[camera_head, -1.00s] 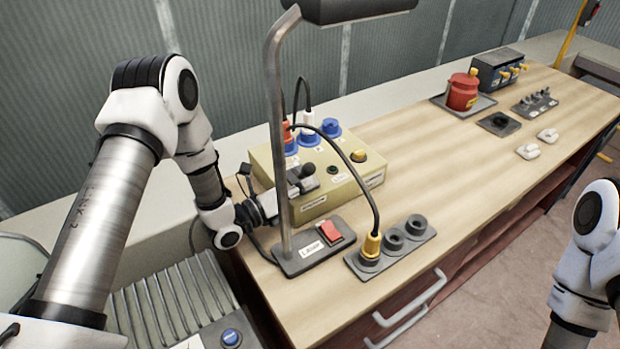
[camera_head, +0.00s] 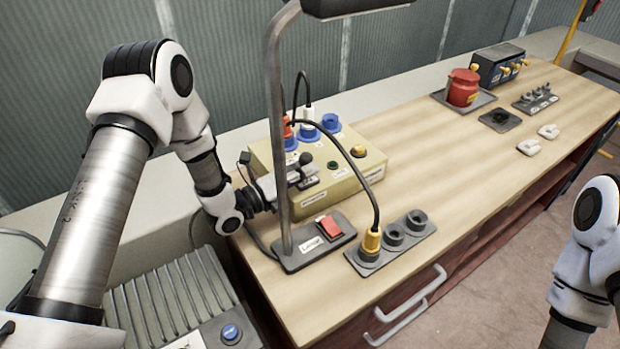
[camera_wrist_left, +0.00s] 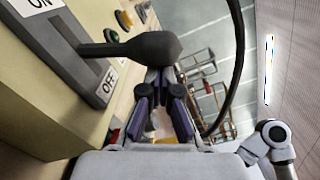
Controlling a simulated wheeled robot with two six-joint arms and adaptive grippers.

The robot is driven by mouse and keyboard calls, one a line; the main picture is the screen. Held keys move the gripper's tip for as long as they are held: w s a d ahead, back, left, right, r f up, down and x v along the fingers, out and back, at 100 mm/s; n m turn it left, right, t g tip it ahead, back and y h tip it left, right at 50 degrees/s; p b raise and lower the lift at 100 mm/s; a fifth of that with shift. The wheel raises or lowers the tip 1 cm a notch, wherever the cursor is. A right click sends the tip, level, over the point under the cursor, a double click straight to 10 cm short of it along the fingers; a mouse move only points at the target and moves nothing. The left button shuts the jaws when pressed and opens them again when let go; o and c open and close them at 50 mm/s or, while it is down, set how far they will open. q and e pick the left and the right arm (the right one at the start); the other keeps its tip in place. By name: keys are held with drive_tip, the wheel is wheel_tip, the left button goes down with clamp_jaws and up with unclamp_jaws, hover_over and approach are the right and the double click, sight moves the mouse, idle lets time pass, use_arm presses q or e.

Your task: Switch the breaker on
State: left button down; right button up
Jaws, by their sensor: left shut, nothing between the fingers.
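In the head view the left gripper (camera_head: 290,180) is at the box's near left side, partly hidden by a lamp post. My right gripper is out of view.
The lamp post (camera_head: 275,130) rises from a base with a red switch (camera_head: 328,227), close beside my left wrist. A black cable (camera_head: 368,180) arches from the box to a socket strip (camera_head: 405,240). The middle of the bench is clear.

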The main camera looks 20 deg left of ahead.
use_arm(q)
drive_tip(key=n, duration=0.1)
drive_tip(key=w+a+r+n, duration=0.1)
drive_tip(key=shift+a+r+n+b, duration=0.1)
drive_tip(key=shift+a+n+b, duration=0.1)
drive_tip(key=shift+n+b, duration=0.2)
drive_tip(key=a+n, duration=0.1)
drive_tip(key=w+a+r+n+b, duration=0.1)
drive_tip(key=n, duration=0.1)
drive_tip(key=shift+w+n, duration=0.25)
drive_tip(key=shift+n, duration=0.05)
drive_tip(key=n, duration=0.1)
drive_tip(key=w+a+n+b, duration=0.1)
drive_tip(key=shift+w+a+n, duration=0.1)
drive_tip(key=shift+a+n, duration=0.15)
drive_tip(key=shift+n, duration=0.05)
drive_tip(key=shift+w+a+n+b, duration=0.35)
drive_tip(key=shift+w+a+n, duration=0.15)
drive_tip(key=shift+n, duration=0.5)
drive_tip(key=shift+w+a, duration=0.15)
drive_tip(key=shift+a, duration=0.15)
drive_tip(key=shift+b, duration=0.3)
